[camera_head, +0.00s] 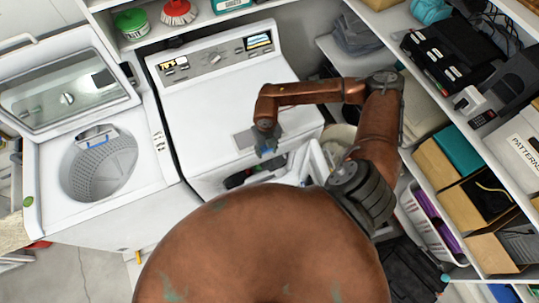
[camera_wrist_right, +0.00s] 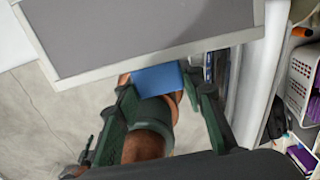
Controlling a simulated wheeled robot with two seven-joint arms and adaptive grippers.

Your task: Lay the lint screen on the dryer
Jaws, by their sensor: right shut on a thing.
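The dryer (camera_head: 215,95) is the white machine in the middle of the head view, with a control panel at its back and its front door open. My right gripper (camera_head: 267,146) is over the dryer's front edge, shut on the lint screen (camera_head: 246,138). The lint screen is a flat grey panel with a pale frame. In the right wrist view the lint screen (camera_wrist_right: 150,25) fills the top, with a blue part (camera_wrist_right: 157,78) at its edge between the fingers of my right gripper (camera_wrist_right: 165,90). I cannot tell whether it touches the dryer top. My left gripper is not in view.
A washer (camera_head: 100,200) with its lid open stands at the left. Shelves with boxes (camera_head: 460,200) and a black case (camera_head: 455,55) line the right side. The dryer top's middle is clear.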

